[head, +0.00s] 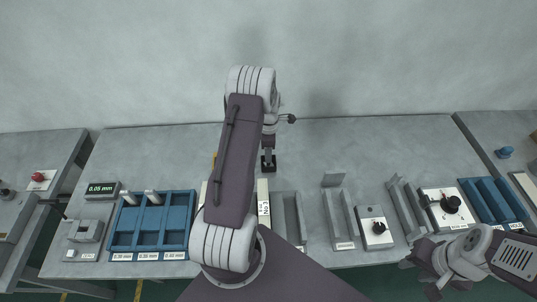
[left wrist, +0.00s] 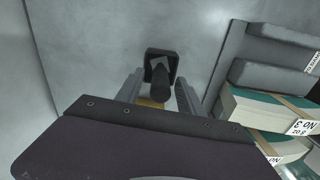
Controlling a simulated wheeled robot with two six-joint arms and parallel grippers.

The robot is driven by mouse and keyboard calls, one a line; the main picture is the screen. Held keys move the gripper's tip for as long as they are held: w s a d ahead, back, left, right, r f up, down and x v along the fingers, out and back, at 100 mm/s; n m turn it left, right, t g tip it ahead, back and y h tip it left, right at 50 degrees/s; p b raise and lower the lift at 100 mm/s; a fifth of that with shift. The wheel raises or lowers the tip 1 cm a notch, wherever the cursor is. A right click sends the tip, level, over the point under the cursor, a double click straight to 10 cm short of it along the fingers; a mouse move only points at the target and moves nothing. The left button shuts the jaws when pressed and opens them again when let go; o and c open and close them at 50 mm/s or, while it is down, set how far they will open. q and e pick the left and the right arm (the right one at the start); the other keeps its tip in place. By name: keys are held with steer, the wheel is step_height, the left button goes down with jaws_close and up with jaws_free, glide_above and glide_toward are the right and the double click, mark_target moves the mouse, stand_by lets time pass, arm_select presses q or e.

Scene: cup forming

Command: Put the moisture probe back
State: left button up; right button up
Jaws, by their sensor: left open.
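A black upright piece, which looks like the moisture probe (left wrist: 160,82), stands on a dark square base (left wrist: 149,57) in the left wrist view. The base also shows in the head view (head: 268,168), on the back middle of the bench. My left gripper (left wrist: 158,95) is open, with its two fingers on either side of the black piece; I cannot tell whether they touch it. In the head view my left gripper (head: 268,146) is just behind the base, partly covered by my arm. My right gripper (head: 422,278) is at the lower right, away from the base; its jaw opening is unclear.
Blue compartment tray (head: 193,225) and gauge display (head: 102,189) are at left. Banded card stacks (left wrist: 255,108) lie beside the base. Grey holders (head: 340,215) and knobbed boxes (head: 375,229) stand at right. The bench's back right is clear.

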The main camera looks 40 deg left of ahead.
arm_select(q)
step_height(320, 180, up, 10)
steer(key=shift+f+b, duration=0.1)
steer(key=shift+b, duration=0.4)
steer(key=shift+d, duration=0.1)
steer(key=s+d+r+m, duration=0.1)
steer(key=s+d+m, duration=0.7)
steer(key=m, duration=0.4)
steer(key=s+d+r+m+t, duration=0.1)
steer(key=s+d+m, duration=0.6)
steer(key=d+m, duration=0.4)
steer(key=shift+s+d+m, duration=0.2)
steer(key=shift+s+m, duration=0.15)
steer(key=shift+m, duration=0.65)
